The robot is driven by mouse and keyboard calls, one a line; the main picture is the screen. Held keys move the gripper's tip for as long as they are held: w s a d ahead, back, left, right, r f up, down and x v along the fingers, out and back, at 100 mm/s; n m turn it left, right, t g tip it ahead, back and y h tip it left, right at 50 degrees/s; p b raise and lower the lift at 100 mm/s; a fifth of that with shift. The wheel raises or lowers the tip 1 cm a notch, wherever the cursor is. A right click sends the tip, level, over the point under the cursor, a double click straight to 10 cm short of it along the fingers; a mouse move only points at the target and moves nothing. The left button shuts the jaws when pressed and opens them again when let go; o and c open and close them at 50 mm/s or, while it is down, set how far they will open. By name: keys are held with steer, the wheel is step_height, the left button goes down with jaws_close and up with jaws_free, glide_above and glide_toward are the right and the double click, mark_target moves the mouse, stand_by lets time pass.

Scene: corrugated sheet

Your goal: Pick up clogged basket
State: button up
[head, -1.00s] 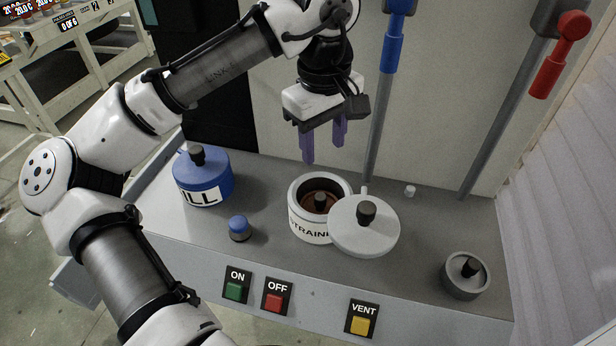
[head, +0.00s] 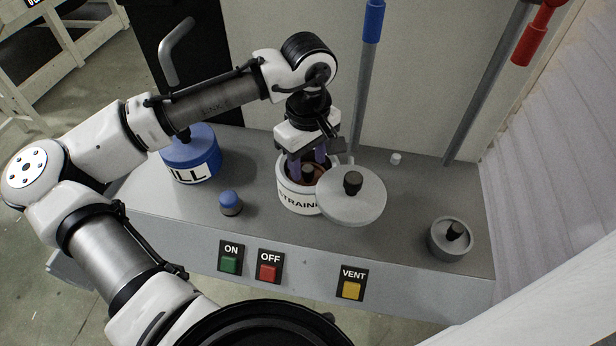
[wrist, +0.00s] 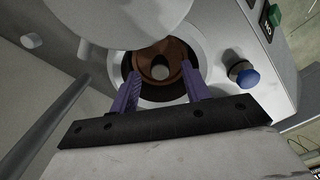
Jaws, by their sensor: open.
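The clogged basket (head: 309,183) is brown with a dark knob and sits inside the white strainer pot (head: 296,200). In the wrist view the brown basket (wrist: 178,52) shows as a ring inside the pot's dark opening, with a round grey-white top of its knob in the middle. My gripper (head: 308,166) points down over the pot's mouth, its purple fingers open on either side of the knob. In the wrist view my gripper (wrist: 160,70) has the knob between its fingertips, with gaps at both sides. The fingertips' exact depth is hard to tell.
The strainer's round grey lid (head: 345,203) is swung aside, just right of the pot. Blue-handled (head: 373,22) and red-handled levers rise behind.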

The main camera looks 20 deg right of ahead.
steer(key=shift+f, duration=1.05)
jaws_close()
steer(key=shift+r, duration=0.1)
